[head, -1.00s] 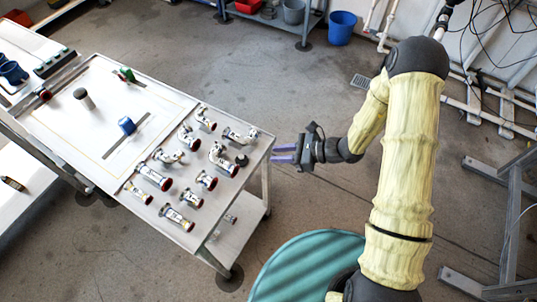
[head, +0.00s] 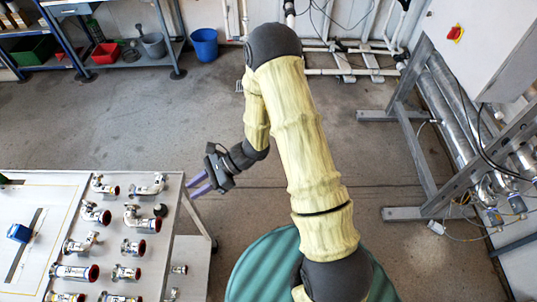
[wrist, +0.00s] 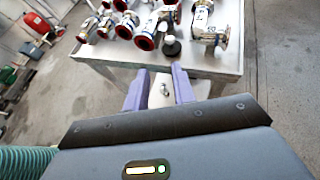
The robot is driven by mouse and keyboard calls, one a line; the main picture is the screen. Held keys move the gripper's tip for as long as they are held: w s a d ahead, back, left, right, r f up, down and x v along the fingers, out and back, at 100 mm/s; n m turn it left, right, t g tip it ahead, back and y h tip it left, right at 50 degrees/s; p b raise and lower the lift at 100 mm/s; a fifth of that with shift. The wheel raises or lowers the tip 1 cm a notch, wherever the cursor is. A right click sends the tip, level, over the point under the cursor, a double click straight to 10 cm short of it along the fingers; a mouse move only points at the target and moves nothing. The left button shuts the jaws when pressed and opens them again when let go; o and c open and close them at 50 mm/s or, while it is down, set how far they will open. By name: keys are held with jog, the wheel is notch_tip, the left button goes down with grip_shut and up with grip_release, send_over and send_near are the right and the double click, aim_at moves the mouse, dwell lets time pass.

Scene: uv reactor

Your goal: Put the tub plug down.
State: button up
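The tub plug appears to be the small black rounded piece (head: 160,210) standing on the table top close to its right edge; it also shows in the wrist view (wrist: 171,46), beyond my fingers and apart from them. My gripper (head: 193,188) is just off the right edge of the table, with its purple fingers pointing toward it. In the wrist view the two fingers (wrist: 160,88) are spread, with nothing held between them. A small metal fitting seen through the gap appears to lie on the lower shelf.
The table (head: 150,285) carries several metal pipe fittings (head: 139,218) around the black piece, and a blue block (head: 19,233) at left. A teal round surface (head: 255,270) is near my base. A metal frame (head: 405,130) stands at right. Open floor lies behind the table.

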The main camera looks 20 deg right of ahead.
jog(key=s+d+r+n+t+h, duration=0.2)
jog(key=d+r+n+h, duration=0.4)
jog(key=d, duration=0.5)
jog(key=s+d+r+n+t+h, duration=0.2)
jog(key=s+d+r+n+h, duration=0.2)
jog(key=d+r+n, duration=0.5)
jog(key=d+n+h, duration=0.1)
jog(key=d+h, duration=0.1)
jog(key=shift+d+r+n+h, duration=0.15)
jog(key=shift+d+n+h, duration=0.15)
jog(key=shift+n+h, duration=0.1)
